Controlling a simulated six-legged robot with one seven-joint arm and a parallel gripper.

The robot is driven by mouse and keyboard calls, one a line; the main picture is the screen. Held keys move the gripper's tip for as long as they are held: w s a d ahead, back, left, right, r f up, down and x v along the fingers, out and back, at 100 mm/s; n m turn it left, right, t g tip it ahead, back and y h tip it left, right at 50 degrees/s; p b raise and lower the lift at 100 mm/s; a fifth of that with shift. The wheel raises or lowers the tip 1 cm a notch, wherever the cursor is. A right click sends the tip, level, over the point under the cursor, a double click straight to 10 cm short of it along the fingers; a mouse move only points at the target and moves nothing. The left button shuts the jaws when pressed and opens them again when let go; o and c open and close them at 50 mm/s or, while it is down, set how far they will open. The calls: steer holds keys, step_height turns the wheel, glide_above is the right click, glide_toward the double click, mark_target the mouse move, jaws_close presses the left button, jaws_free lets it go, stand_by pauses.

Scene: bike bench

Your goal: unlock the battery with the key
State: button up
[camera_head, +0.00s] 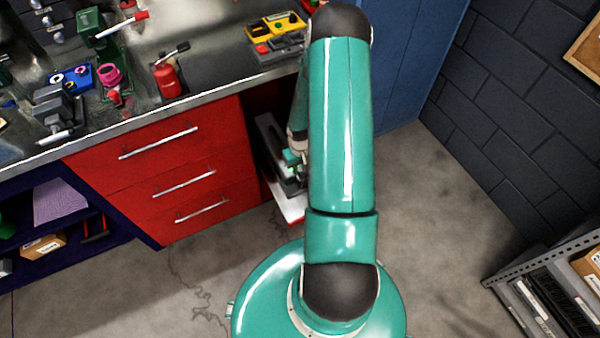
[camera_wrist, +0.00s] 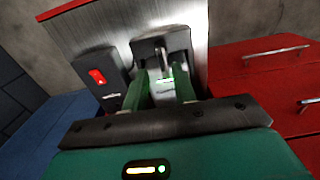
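My gripper (camera_wrist: 161,75) shows in the wrist view with its two green fingers apart, pointing at a dark grey housing (camera_wrist: 178,42). A narrow light-grey upright piece (camera_wrist: 163,62) stands in the housing between the fingertips; I cannot tell whether it is the key. A pale patch with a small green glint lies between the fingers. Left of the housing is a dark block with a red switch (camera_wrist: 98,76). I cannot tell which part is the battery. In the head view, my arm hides most of this unit (camera_head: 268,130), and my gripper (camera_head: 292,160) is beside it.
The unit is on a metallic panel with a red edge (camera_wrist: 75,10), beside the red drawers (camera_head: 160,170). The workbench top (camera_head: 215,85) holds a red bottle, tools and a yellow-and-grey case (camera_head: 275,38). A metal shelf (camera_head: 545,295) stands at right. Floor is clear between.

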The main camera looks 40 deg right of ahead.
mark_target(298, 177)
steer(key=shift+a+f, duration=0.1)
steer(key=shift+f, duration=1.85)
jaws_close()
